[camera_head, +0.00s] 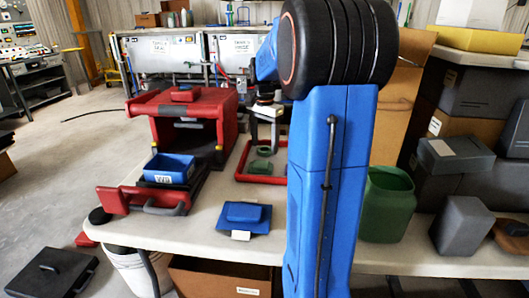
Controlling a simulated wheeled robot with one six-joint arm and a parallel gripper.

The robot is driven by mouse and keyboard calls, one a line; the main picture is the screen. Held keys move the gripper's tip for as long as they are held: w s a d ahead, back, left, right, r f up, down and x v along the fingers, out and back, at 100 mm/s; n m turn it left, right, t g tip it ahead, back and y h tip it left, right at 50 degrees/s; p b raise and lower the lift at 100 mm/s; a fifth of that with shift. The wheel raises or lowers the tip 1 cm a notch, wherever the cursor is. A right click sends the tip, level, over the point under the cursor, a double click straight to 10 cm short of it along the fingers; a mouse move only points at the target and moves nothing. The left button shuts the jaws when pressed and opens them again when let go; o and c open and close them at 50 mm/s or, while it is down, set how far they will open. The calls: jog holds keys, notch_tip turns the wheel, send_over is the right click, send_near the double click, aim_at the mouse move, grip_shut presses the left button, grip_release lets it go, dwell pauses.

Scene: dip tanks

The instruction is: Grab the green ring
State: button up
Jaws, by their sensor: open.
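A small green ring-like piece (260,167) lies inside a red-rimmed tray (241,160) on the table, left of my blue arm. A second, smaller green piece (264,151) shows just behind it, and I cannot tell whether it is separate or which one is the ring. My gripper (264,143) points down over the back of the tray. Its two fingers are apart, with nothing visibly held. I cannot tell how high the fingertips are above the green pieces. My arm hides the right end of the tray.
A red open-fronted box (180,105) stands to the left, with a blue bin (169,169) in its drawer. A blue lidded piece (244,215) lies in front of the tray. A green canister (388,205) and grey containers (462,225) stand right of my arm.

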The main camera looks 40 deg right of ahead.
jog(key=shift+f, duration=0.65)
jog(key=shift+c, duration=0.6)
jog(key=c, duration=1)
